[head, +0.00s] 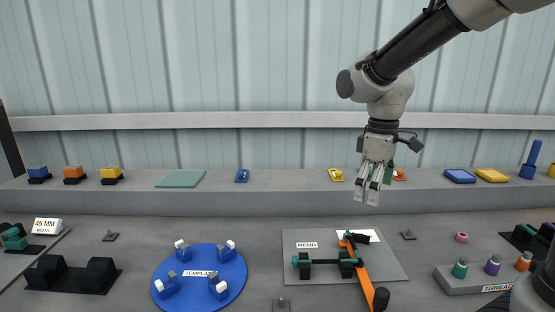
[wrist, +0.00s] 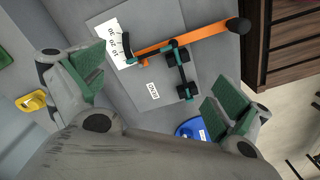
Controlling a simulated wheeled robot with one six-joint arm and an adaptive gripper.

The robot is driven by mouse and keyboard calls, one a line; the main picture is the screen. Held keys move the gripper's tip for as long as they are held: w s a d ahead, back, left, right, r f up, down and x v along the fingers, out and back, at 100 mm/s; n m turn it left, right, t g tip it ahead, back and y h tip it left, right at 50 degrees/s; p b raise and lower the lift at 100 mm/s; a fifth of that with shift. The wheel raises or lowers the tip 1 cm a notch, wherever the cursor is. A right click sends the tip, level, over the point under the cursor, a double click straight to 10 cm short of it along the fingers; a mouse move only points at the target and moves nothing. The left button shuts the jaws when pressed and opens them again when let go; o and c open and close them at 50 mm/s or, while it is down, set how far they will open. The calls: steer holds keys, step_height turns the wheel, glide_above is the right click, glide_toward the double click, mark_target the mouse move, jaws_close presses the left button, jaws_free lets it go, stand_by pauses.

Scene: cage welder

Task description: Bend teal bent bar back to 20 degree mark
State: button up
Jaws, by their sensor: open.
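The teal bent bar (head: 325,262) rests across black blocks on the grey bend board (head: 300,240). In the wrist view the teal bar (wrist: 184,75) crosses the blocks, and a teal section continues along the orange lever. The orange lever (head: 362,271) ends in a black knob (head: 381,298) at the front; the knob (wrist: 238,26) also shows in the wrist view. A white angle scale (wrist: 112,42) lies by the lever's other end; its numbers are too small to read surely. My gripper (head: 368,197) is open and empty, pointing down above and behind the board, touching nothing.
A blue template disc (head: 200,300) with several upright blocks stands left of the board. A thread block (head: 460,285) with coloured pegs is at right. Coloured pieces and a green mat (head: 181,179) lie on the back ledge. Bench space around the board is mostly clear.

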steer(key=s+d+r+m+t, duration=0.2)
steer(key=s+d+m, duration=0.3)
steer(key=s, duration=0.3)
steer(key=s+d+r+m+t, duration=0.2)
steer(key=s+d+m, duration=0.3)
steer(key=s+d, duration=0.3)
steer(key=shift+s+r+m+t, duration=0.25)
steer(key=shift+r+m+t, duration=0.05)
steer(key=shift+r, duration=0.05)
